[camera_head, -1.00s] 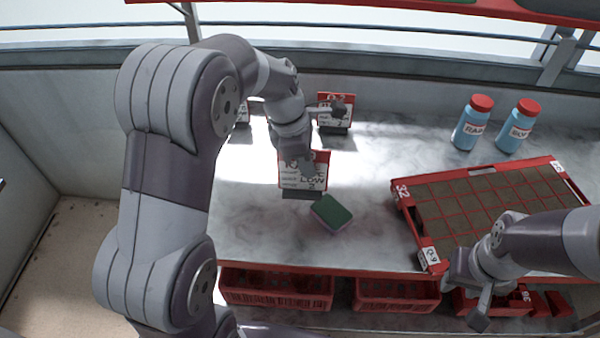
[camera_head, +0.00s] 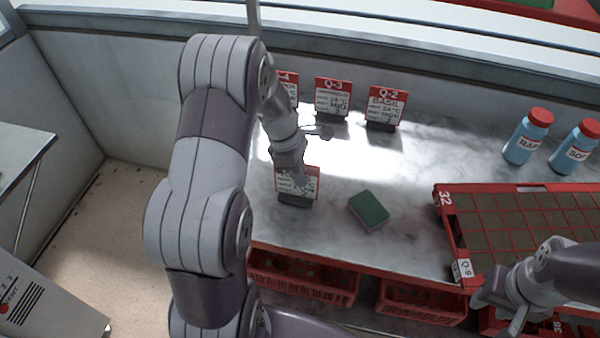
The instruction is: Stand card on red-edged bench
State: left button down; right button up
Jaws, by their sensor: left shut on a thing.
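My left gripper (camera_head: 292,168) is shut on a red-topped white card (camera_head: 311,184) with a dark foot. The gripper hides part of the card's face. The card is upright at the left part of the red-edged bench (camera_head: 330,240), left of the green sponge. I cannot tell whether its foot touches the bench top. My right gripper (camera_head: 500,309) is at the lower right, in front of the seed tray, apart from the card; I cannot tell whether its fingers are open.
Cards Q-3 (camera_head: 333,98), Q-2 (camera_head: 386,106) and another (camera_head: 288,88) stand along the back. A green sponge (camera_head: 370,208), a red seed tray (camera_head: 447,225) and bottles (camera_head: 527,136) (camera_head: 575,146) are on the bench. Red crates (camera_head: 305,283) (camera_head: 420,302) sit below. The middle is clear.

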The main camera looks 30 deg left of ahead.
pick_arm(q)
jog(key=shift+f, duration=0.1)
jog(key=c, duration=1.2)
grip_release()
jog(key=p+v, duration=0.1)
jog(key=v, duration=0.4)
jog(key=p+v, duration=0.1)
jog(key=v, duration=0.5)
jog(key=shift+d+r, duration=0.15)
jog(key=shift+r, duration=0.2)
jog(key=shift+r+p, duration=0.35)
jog(key=shift+p, duration=0.15)
jog(key=s+d+m+y+p, duration=0.1)
jog(key=s+d+m, duration=0.2)
jog(key=m, duration=0.4)
jog(key=s+d+m+y+p, duration=0.1)
jog(key=s+d+m, duration=0.3)
jog(key=m, duration=0.3)
jog(key=s+d+m+y+p, duration=0.1)
jog(key=s+d+m, duration=0.2)
jog(key=s+m, duration=0.3)
jog(key=shift+d+r+m+t, duration=0.15)
jog(key=shift+d+m+t, duration=0.15)
jog(key=shift+m, duration=0.1)
